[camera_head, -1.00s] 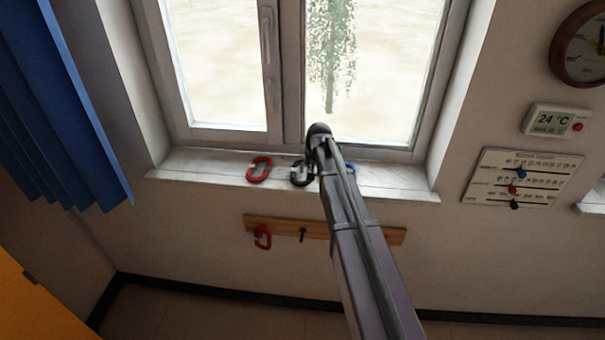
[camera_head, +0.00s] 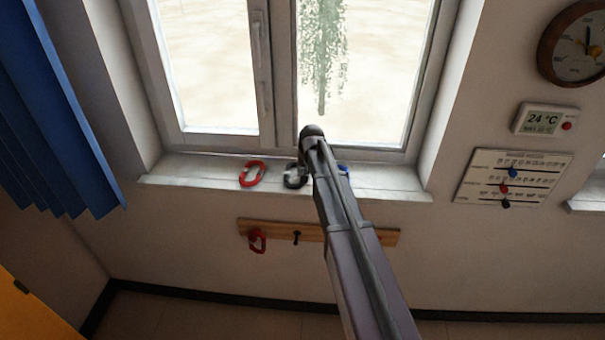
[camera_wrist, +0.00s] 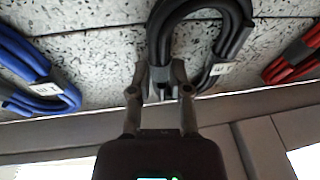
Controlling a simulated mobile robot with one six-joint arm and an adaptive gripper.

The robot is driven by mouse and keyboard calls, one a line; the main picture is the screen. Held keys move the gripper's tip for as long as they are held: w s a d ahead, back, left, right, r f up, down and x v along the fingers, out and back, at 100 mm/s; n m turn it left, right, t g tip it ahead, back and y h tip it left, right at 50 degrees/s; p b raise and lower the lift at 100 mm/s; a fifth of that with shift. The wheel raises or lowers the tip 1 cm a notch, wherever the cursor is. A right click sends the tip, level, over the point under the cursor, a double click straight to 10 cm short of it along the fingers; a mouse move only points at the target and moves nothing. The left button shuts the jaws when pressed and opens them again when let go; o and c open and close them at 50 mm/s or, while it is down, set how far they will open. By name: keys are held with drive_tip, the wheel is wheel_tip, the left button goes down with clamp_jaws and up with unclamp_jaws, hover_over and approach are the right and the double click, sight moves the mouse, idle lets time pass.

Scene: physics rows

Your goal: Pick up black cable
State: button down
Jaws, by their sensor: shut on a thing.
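The black cable (camera_wrist: 237,28) is a coiled loop with a white label, lying on the speckled window sill in the wrist view. In the head view the black cable (camera_head: 294,178) is on the sill, partly hidden by my arm. My gripper (camera_wrist: 166,80) is shut on one side of the black loop, near its lower end in the wrist view. In the head view my arm hides the fingers. I cannot tell whether the cable is clear of the sill.
A red cable (camera_head: 252,174) lies left of the black one, and a blue cable (camera_head: 344,170) right of it, mostly behind my arm. A wooden hook rail (camera_head: 275,230) below the sill holds another red loop (camera_head: 257,241). The window (camera_head: 212,70) stands behind.

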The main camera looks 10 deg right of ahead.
drive_tip(key=shift+r+p, duration=1.4)
drive_tip(key=shift+r, duration=0.1)
drive_tip(key=s+d+r+p, duration=0.1)
drive_tip(key=s+r, duration=0.1)
drive_tip(key=s, duration=1.4)
drive_tip(key=shift+p, duration=0.4)
drive_tip(key=shift+d+f, duration=0.1)
drive_tip(key=w, duration=0.9)
drive_tip(key=w+a+f+b, duration=0.1)
drive_tip(key=w, duration=0.3)
drive_tip(key=shift+w+f, duration=0.1)
drive_tip(key=shift+w, duration=0.05)
drive_tip(key=shift+w, duration=0.45)
drive_tip(key=shift+w+a+f+b, duration=0.15)
drive_tip(key=shift+w+b, duration=0.15)
drive_tip(key=shift+w, duration=0.85)
drive_tip(key=shift+s+f+b, duration=0.25)
drive_tip(key=shift+f+b, duration=0.35)
drive_tip(key=shift+f, duration=0.1)
drive_tip(key=shift+f+b, duration=0.9)
drive_tip(key=shift+b, duration=0.05)
